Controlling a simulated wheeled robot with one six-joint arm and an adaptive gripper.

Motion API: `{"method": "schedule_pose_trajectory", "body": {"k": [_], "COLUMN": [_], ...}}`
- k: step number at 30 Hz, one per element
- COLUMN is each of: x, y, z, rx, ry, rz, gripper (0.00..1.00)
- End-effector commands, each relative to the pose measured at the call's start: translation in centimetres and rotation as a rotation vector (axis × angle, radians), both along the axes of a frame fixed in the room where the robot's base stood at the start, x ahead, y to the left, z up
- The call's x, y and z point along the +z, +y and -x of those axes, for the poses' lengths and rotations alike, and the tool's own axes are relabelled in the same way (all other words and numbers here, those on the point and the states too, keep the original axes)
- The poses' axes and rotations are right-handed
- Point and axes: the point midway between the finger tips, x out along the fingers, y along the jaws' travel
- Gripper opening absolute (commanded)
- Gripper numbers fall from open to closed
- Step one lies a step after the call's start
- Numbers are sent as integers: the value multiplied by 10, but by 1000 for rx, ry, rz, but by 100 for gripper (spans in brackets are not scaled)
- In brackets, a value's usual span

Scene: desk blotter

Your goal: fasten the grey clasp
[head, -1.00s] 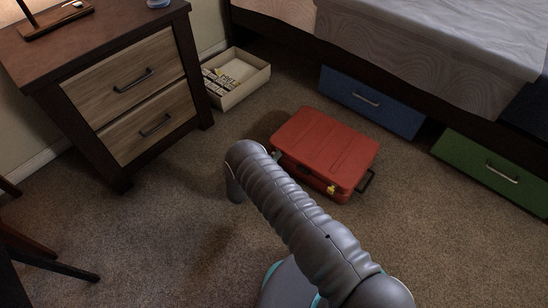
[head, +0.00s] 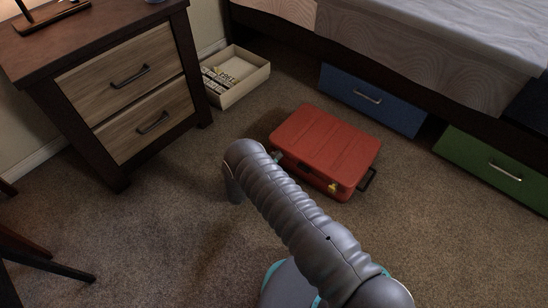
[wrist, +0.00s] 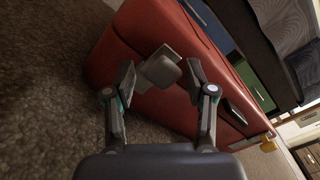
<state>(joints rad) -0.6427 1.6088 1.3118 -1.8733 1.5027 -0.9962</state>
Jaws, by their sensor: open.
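The red suitcase (head: 327,145) lies flat on the carpet. It fills much of the wrist view (wrist: 150,110). The grey clasp (wrist: 160,67) is on its side near the lid seam, and its plate appears to stand out from the red surface. In the head view the clasp (head: 278,156) is small, just beside my arm. My gripper (wrist: 160,82) is open, with one finger on each side of the clasp in the picture. I cannot tell whether either finger touches it. A yellow clasp (head: 334,187) is farther right on the same side.
A black handle (head: 367,180) sticks out at the suitcase's right. A cream open box (head: 245,88) stands behind, beside the nightstand (head: 125,90). The bed with blue (head: 370,98) and green (head: 492,171) drawers is behind and right. Carpet around the suitcase is clear.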

Motion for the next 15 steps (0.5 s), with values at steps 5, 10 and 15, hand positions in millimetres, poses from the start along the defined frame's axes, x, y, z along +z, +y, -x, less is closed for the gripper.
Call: {"method": "schedule_pose_trajectory", "body": {"k": [5, 10, 15], "x": [0, 0, 0], "y": [13, 32, 50], "z": [15, 43, 69], "rx": [4, 6, 4], "ry": [1, 1, 1], "rz": [1, 1, 1], "gripper": [55, 55, 55]}}
